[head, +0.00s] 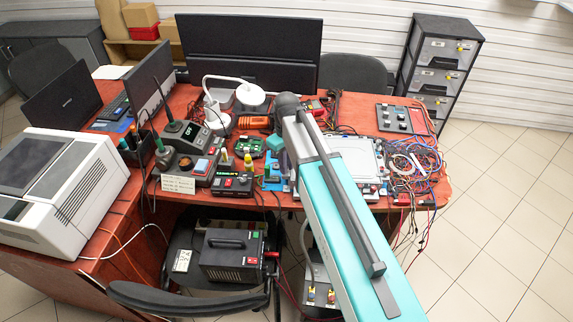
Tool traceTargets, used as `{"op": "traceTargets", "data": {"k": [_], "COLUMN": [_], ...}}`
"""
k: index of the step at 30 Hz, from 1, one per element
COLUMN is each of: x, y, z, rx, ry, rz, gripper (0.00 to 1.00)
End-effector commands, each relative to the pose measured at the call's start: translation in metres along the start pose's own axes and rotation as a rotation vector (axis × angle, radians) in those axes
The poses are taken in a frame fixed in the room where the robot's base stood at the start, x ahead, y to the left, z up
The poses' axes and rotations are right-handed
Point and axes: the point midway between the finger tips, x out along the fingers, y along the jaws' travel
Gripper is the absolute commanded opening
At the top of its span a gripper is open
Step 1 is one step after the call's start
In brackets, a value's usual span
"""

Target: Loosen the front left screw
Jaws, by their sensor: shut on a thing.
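A flat white plate with a grey frame (356,152) lies on the red desk, right of my teal arm. It may be the part with the screws, but no screw is clear enough to make out. My arm runs from the lower right up to a dark joint and covers the plate's left side and front left corner. A small teal block shows just left of the arm and may be part of my wrist. My gripper's fingers are hidden behind the arm, so I cannot see what they touch. No hose can be told apart with certainty.
A tangle of coloured wires (414,165) hangs over the desk's right edge. Electronic boxes with knobs (232,185) crowd the desk left of the arm. A monitor (247,48) stands behind. A black chair (190,298) stands in front. The tiled floor at right (500,210) is clear.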

Motion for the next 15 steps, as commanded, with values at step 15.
{"op": "traceTargets", "data": {"k": [15], "x": [-0.0013], "y": [0.0004], "z": [-0.0022], "rx": [-0.005], "ry": [0.006], "rz": [0.002], "gripper": [0.34]}}
